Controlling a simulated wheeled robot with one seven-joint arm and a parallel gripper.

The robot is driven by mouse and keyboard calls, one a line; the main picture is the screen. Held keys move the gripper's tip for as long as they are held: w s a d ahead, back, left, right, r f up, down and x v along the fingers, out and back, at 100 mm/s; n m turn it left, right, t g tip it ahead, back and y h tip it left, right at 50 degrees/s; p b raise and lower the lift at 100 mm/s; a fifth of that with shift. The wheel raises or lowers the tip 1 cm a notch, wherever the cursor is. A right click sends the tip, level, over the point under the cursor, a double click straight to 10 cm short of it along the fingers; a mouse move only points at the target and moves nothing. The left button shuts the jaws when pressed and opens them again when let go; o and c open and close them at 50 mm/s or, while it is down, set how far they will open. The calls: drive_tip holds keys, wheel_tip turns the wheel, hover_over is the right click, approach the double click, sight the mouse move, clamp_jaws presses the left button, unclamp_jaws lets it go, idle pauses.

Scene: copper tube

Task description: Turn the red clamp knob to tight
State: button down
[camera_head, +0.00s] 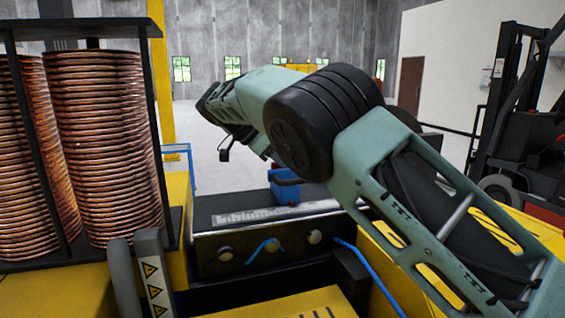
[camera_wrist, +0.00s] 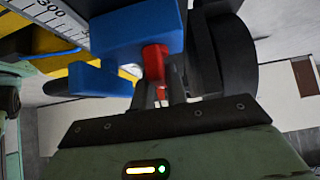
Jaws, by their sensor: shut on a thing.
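The red clamp knob (camera_wrist: 154,60) shows in the wrist view as a narrow red piece below a blue clamp block (camera_wrist: 135,33). My gripper (camera_wrist: 158,88) is shut on the red knob, with its dark fingers at the knob's lower end. The fingers are partly hidden by the blue parts and the wrist housing. In the head view the blue clamp (camera_head: 286,188) sits on the dark machine bed beside the scale. The red knob and my fingertips cannot be made out there, as my arm covers that area.
A ruler scale (camera_head: 262,216) runs along the machine bed; its "300" mark shows in the wrist view. Copper tube coils (camera_head: 103,140) stand in a black rack at left. Yellow machine covers (camera_head: 270,305) lie in front. A forklift (camera_head: 520,130) stands at right.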

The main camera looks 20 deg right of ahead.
drive_tip(key=c, duration=1.4)
unclamp_jaws()
drive_tip(key=p+v, duration=0.7)
drive_tip(key=v, duration=0.5)
